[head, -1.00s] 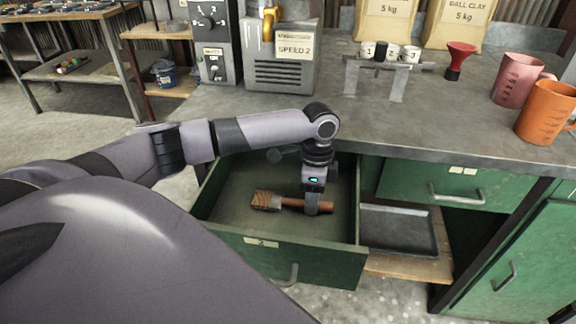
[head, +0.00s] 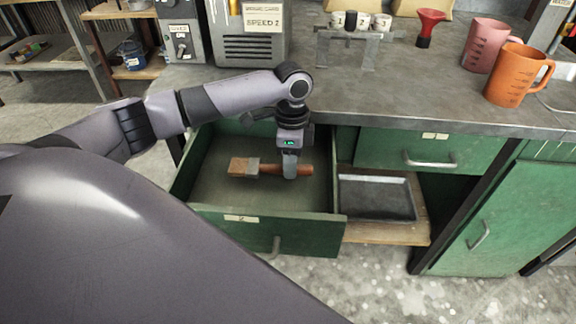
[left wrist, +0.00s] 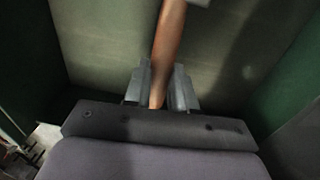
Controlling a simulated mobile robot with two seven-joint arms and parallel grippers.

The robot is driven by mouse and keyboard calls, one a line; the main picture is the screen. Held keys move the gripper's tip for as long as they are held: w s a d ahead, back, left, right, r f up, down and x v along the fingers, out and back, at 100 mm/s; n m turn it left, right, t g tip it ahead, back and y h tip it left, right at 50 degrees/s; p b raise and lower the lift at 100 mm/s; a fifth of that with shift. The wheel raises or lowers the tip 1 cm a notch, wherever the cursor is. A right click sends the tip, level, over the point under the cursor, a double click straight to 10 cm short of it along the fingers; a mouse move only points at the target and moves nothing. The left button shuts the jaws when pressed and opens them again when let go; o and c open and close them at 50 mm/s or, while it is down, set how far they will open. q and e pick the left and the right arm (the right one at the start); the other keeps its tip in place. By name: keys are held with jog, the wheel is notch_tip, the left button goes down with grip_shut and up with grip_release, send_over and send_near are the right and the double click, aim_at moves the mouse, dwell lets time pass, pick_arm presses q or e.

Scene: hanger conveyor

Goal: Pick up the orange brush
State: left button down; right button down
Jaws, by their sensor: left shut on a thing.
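The orange-brown brush (head: 270,169) is in the open green drawer (head: 262,230), with its bristle end to the left and its handle to the right. My left gripper (head: 290,170) reaches down into the drawer and is shut on the brush handle. In the left wrist view the handle (left wrist: 168,50) runs between the two fingers of the left gripper (left wrist: 161,88). Whether the brush touches the drawer floor I cannot tell. My right gripper is not in view.
The grey worktop (head: 400,100) lies above and behind the drawer. On it stand a red funnel (head: 428,26), a pink jug (head: 486,45) and an orange jug (head: 516,76). A dark tray (head: 376,198) sits on a shelf to the right.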

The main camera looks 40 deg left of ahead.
pick_arm(q)
notch_tip(320, 180, up, 17)
jog(key=p, duration=0.2)
jog(key=s+d+r+n+p, duration=0.1)
jog(key=s+d+n+p, duration=0.4)
jog(key=d+n+p, duration=0.4)
jog(key=shift+s+d+r+n+t, duration=0.3)
jog(key=shift+r+n+t, duration=0.1)
jog(key=shift+n, duration=1)
jog(key=shift+w, duration=0.1)
